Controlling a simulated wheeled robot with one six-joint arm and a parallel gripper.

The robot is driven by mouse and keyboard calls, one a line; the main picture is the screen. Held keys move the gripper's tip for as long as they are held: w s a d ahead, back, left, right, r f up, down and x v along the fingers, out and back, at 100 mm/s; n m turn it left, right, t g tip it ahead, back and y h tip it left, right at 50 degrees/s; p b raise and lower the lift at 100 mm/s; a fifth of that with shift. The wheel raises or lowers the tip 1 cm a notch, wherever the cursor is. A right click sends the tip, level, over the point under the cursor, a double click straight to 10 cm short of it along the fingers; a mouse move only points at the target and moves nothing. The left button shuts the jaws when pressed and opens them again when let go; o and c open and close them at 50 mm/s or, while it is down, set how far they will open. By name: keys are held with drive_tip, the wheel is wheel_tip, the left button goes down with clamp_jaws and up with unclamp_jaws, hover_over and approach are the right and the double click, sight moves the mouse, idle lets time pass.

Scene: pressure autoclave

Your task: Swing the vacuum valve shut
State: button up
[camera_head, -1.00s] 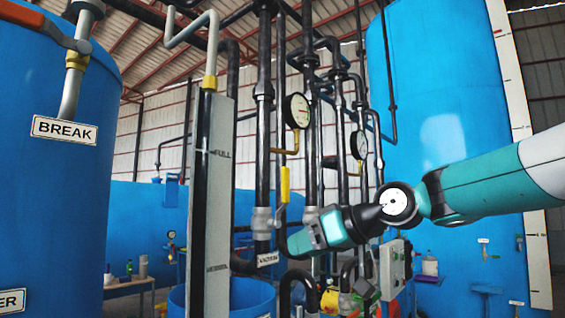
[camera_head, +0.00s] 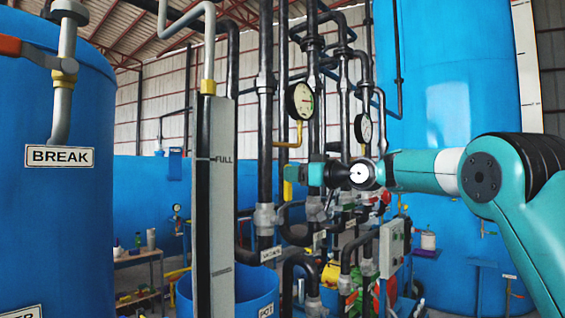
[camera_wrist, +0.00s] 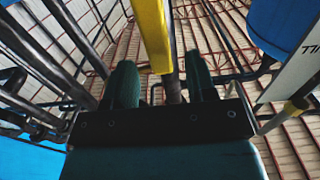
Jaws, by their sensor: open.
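The vacuum valve (camera_head: 265,218) has a grey body on a vertical black pipe, above a small label that seems to read VACUUM (camera_head: 271,254). Its yellow handle (camera_head: 288,190) stands upright, along the pipe, and its upper part is hidden by my gripper (camera_head: 291,173) in the head view. In the wrist view the yellow handle (camera_wrist: 153,35) and its grey stem run between the two dark green fingers of my gripper (camera_wrist: 160,62). The fingers are apart, with a visible gap on each side. I cannot tell their exact depth against the handle.
A pressure gauge (camera_head: 299,100) on a yellow elbow is just above my gripper, with a second gauge (camera_head: 363,128) to the right. Black pipes crowd behind. A grey level board marked FULL (camera_head: 222,160) stands left of the valve. A grey control box (camera_head: 391,248) is lower right.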

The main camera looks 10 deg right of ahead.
drive_tip(key=p+x, duration=0.2)
drive_tip(key=x, duration=0.3)
drive_tip(key=shift+w+a, duration=0.1)
clamp_jaws()
